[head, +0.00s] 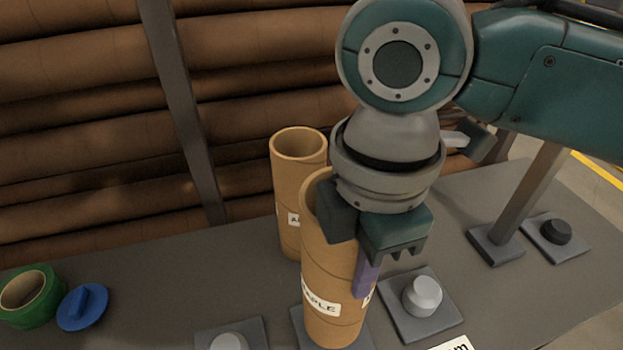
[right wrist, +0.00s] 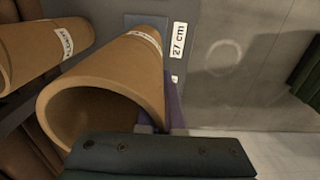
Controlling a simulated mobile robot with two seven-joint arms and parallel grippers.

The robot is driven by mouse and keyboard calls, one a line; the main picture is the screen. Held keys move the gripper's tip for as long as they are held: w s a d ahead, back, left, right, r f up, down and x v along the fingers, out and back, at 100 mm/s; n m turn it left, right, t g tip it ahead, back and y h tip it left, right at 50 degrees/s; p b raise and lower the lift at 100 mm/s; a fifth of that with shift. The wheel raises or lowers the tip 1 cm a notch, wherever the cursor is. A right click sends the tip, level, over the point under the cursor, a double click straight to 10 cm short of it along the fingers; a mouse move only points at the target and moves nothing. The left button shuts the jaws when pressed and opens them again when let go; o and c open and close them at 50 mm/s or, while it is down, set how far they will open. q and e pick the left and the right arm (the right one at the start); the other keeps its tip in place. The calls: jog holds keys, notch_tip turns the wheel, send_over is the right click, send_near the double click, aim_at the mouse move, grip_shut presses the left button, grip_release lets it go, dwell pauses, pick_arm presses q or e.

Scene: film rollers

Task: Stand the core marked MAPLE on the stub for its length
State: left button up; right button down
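The core marked MAPLE (head: 328,270), a tall tan cardboard tube, stands upright over a grey base plate (head: 301,330). Its foot hides whatever is in the plate's middle, so I cannot tell whether it rests fully down. It also shows in the right wrist view (right wrist: 128,72), open end towards the camera. My right gripper (head: 362,262) points down at the rim and appears shut on the tube's wall, with a purple finger along the outside; the inner finger is mostly hidden. A pale stub (head: 422,294) on its own plate is to the right; another (head: 229,342) is front left. My left gripper is out of view.
A second labelled tan tube (head: 289,190) stands close behind. A green ring (head: 38,310) and a blue knobbed disc (head: 82,307) lie at left. A post (head: 530,190) and a dark-knobbed plate (head: 556,233) are at right. A 27 cm label (right wrist: 178,40) lies on the table.

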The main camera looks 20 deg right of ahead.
jog(key=shift+f, duration=2.3)
jog(key=shift+f+b, duration=0.2)
jog(key=shift+b, duration=0.15)
jog(key=c, duration=1.1)
grip_release()
jog(key=shift+o, duration=0.2)
